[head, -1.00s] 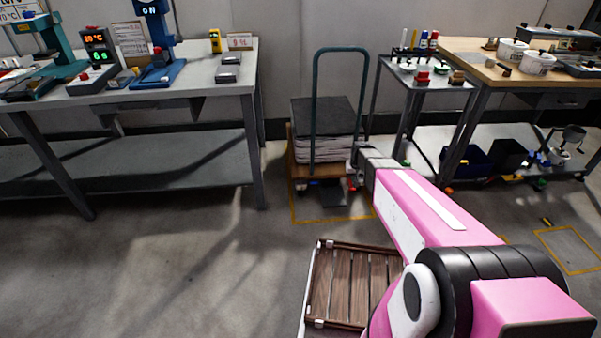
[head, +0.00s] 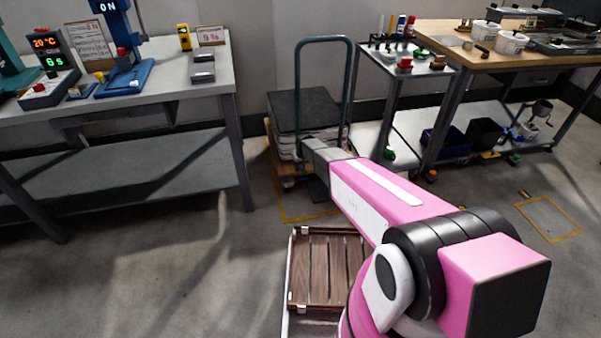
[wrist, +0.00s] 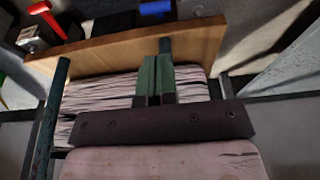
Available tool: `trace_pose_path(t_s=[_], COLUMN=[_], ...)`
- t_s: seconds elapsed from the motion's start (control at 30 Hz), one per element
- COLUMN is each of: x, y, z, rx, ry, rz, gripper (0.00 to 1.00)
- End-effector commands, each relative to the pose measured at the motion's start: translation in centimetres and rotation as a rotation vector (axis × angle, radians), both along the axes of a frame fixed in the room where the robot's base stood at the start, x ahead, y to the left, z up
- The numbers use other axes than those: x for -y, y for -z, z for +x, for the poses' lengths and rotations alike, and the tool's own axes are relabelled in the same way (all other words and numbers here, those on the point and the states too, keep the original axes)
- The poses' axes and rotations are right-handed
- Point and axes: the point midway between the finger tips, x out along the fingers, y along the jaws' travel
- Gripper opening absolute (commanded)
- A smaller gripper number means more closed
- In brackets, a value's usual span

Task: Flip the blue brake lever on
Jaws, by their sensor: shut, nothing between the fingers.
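The blue brake lever (wrist: 156,8) shows at the top edge of the wrist view, beyond the wooden deck (wrist: 130,46) of a cart; its full shape is cut off. A red lever (wrist: 40,8) is at the top left there. My gripper (wrist: 156,60) is shut and empty, its green fingers together over the stack, with the blue lever ahead of the tips. In the head view the cart's teal push handle (head: 298,70) stands up and my arm reaches toward the cart's front. My gripper and the blue lever cannot be made out there.
The cart carries a stack with a dark top (head: 300,108). A grey workbench (head: 190,88) stands left with devices on it. A small side table (head: 425,62) and a wood-topped bench (head: 530,55) stand right. A slatted wooden tray (head: 325,265) lies nearer me. Open floor lies left.

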Motion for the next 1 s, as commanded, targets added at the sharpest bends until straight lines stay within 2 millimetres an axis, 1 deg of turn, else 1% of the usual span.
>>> trace_pose_path(t_s=[0.17, 0.27, 0.37, 0.5, 0.6, 0.7, 0.83, 1.0], x=[-0.1, -0.2, -0.3, -0.5, -0.6, -0.7, -0.7, -0.7], y=[1.2, 2.5, 4.0, 6.4, 7.9, 9.0, 9.6, 9.6], z=[0.4, 0.7, 1.2, 1.8, 2.2, 2.5, 2.5, 2.5], rx=[-0.001, -0.002, -0.001, -0.002, -0.001, -0.001, -0.001, 0.0], ry=[0.0, 0.0, 0.0, 0.0, 0.0, 0.0, 0.0, 0.0], rz=[0.0, -0.001, 0.0, -0.001, 0.0, 0.0, 0.0, 0.0], gripper=[0.0, 0.0, 0.0, 0.0, 0.0, 0.0, 0.0, 0.0])
